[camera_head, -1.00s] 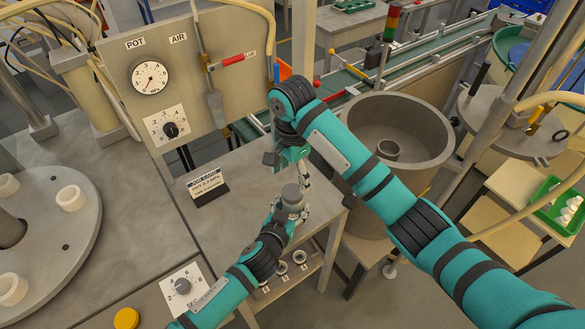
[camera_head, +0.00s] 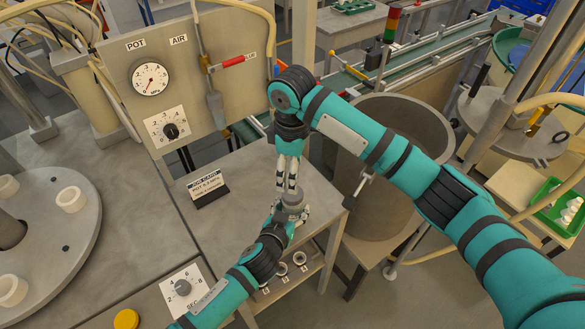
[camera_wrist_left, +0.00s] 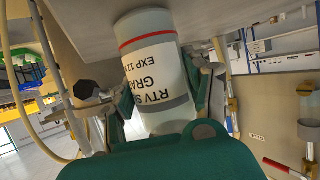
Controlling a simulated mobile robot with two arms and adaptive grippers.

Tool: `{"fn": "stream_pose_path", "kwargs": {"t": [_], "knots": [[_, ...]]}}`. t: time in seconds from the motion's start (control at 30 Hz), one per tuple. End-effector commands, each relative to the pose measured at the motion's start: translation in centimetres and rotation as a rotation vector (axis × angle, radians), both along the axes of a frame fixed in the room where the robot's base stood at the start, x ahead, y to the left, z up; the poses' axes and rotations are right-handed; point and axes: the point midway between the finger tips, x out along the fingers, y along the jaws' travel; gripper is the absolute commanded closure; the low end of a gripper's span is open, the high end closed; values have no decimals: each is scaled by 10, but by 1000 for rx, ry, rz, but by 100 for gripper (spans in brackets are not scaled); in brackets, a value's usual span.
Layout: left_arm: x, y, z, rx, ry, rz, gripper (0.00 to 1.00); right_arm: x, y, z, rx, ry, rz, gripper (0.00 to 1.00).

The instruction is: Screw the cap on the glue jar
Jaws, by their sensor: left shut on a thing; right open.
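The glue jar (camera_wrist_left: 155,62) is a white cylinder with a red line, black print and a grey band. In the left wrist view it appears upside down between the fingers of my left gripper (camera_wrist_left: 160,105). In the head view my left gripper (camera_head: 291,209) is shut around the jar, whose grey top (camera_head: 292,191) shows above the fingers. My right gripper (camera_head: 288,182) is open, pointing down just over that top. Its fingertips overlap the top in the picture; contact is unclear. I cannot tell a separate cap from the grey top.
The grey bench (camera_head: 240,165) carries a job card (camera_head: 207,187) left of the jar. A gauge panel (camera_head: 185,75) stands behind. A large grey tub (camera_head: 385,190) is close to the right. A lower shelf (camera_head: 285,283) holds small ring-shaped parts.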

Motion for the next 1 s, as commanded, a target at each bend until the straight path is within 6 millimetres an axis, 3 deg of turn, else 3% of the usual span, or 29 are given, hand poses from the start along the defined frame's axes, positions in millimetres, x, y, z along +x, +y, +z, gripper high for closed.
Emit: {"fn": "stream_pose_path", "kwargs": {"t": [0.17, 0.57, 1.0], "knots": [[0, 0, 1, -1, -2, -1, 100, 0, -1, 1, -1, 2, 95, 31], [0, 0, 1, -1, -2, -1, 100, -1, -1, -3, -1, 3, 100, 31], [0, 0, 1, -1, -3, -1, 100, -1, -1, -63, -2, 5, 98, 31]]}}
